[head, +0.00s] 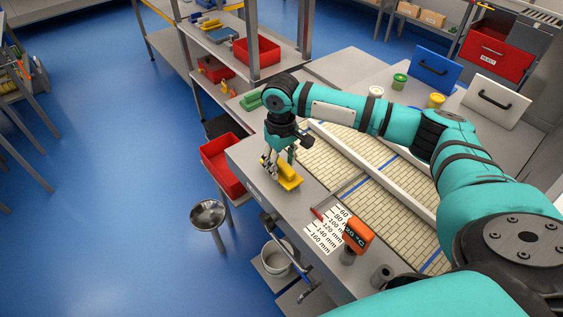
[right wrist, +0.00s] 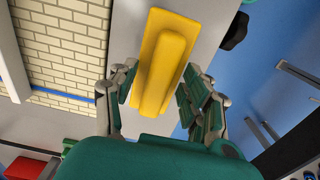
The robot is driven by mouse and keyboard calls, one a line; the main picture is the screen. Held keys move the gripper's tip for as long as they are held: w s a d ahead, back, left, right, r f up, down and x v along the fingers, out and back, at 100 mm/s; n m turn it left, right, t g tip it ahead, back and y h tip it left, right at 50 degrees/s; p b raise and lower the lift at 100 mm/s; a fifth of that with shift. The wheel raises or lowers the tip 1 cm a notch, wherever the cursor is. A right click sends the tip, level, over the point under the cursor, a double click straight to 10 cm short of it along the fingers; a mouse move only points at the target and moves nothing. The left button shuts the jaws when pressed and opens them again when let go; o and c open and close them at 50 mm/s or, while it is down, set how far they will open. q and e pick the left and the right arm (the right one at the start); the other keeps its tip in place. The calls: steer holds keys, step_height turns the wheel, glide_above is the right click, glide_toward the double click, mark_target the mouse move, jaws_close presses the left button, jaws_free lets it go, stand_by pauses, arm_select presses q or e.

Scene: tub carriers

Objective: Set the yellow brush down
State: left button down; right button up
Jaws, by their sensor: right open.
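The yellow brush (head: 289,177) lies on the grey bench top near its front edge. In the right wrist view the yellow brush (right wrist: 164,66) shows as a flat block with a raised handle along it. My right gripper (head: 278,166) is above and beside the brush, pointing down. In the right wrist view its fingers (right wrist: 160,98) stand apart, one on each side of the brush's near end, with gaps visible. My left gripper is not in view.
A red bin (head: 223,166) sits below the bench's left end. An orange meter (head: 357,235) and a white scale card (head: 326,232) lie on the bench to the right. A brick-patterned panel (head: 345,165) lies behind. A round stool (head: 208,214) stands on the blue floor.

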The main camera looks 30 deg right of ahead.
mark_target(281, 162)
step_height(281, 162, up, 12)
steer(key=b, duration=0.2)
steer(key=shift+b, duration=0.3)
stand_by(0.3)
